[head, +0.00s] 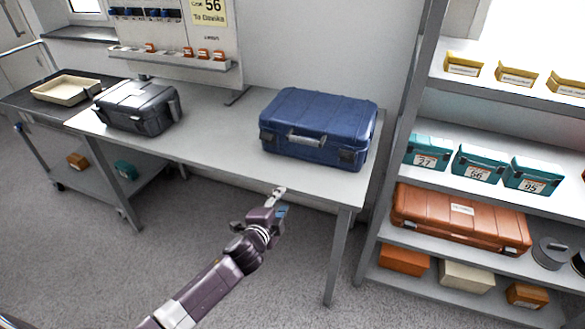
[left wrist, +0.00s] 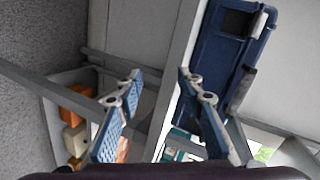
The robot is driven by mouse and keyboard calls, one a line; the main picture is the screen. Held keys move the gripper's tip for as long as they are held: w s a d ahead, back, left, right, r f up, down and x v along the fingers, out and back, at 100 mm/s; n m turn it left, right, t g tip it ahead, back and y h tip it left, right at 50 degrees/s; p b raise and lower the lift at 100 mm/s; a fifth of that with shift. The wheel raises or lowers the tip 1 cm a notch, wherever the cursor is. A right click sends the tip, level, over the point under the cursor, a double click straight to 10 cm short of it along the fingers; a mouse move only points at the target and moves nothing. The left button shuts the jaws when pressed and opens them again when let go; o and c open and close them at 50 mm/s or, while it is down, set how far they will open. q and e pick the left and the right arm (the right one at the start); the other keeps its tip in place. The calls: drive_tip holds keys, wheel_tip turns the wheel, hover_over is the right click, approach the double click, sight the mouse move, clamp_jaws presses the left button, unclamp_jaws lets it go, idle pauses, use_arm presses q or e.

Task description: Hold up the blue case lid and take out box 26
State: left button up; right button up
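The blue case (head: 315,112) stands on the grey table near its right end, with its lid down and its handle and latches facing me. In the left wrist view the blue case (left wrist: 212,70) shows at the upper right, beyond the fingers. My left gripper (head: 281,193) is in front of the table's front edge, below the case and apart from it. In the left wrist view my left gripper (left wrist: 160,76) has its fingers spread with nothing between them. Box 26 is not visible. My right gripper is not in view.
A dark grey case (head: 137,108) stands on the table's left part. A shelf rack at the right holds teal numbered boxes (head: 478,163), an orange case (head: 460,218) and yellow boxes (head: 516,75). A beige tray (head: 66,88) is on a cart. The table between the cases is clear.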

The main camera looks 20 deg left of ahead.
use_arm(q)
drive_tip(key=w+d+r+m+t+b, duration=0.1)
drive_tip(key=w+d+r+m+t, duration=0.1)
drive_tip(key=r, duration=1.1)
drive_tip(key=shift+w+r+m+t+h+b, duration=0.4)
drive_tip(key=shift+w+m+t, duration=0.2)
drive_tip(key=shift+w+m, duration=0.3)
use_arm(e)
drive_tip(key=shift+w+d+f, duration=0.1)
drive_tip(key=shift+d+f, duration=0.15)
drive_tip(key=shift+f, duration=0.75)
use_arm(q)
drive_tip(key=shift+w+d, duration=0.1)
drive_tip(key=shift+d, duration=0.05)
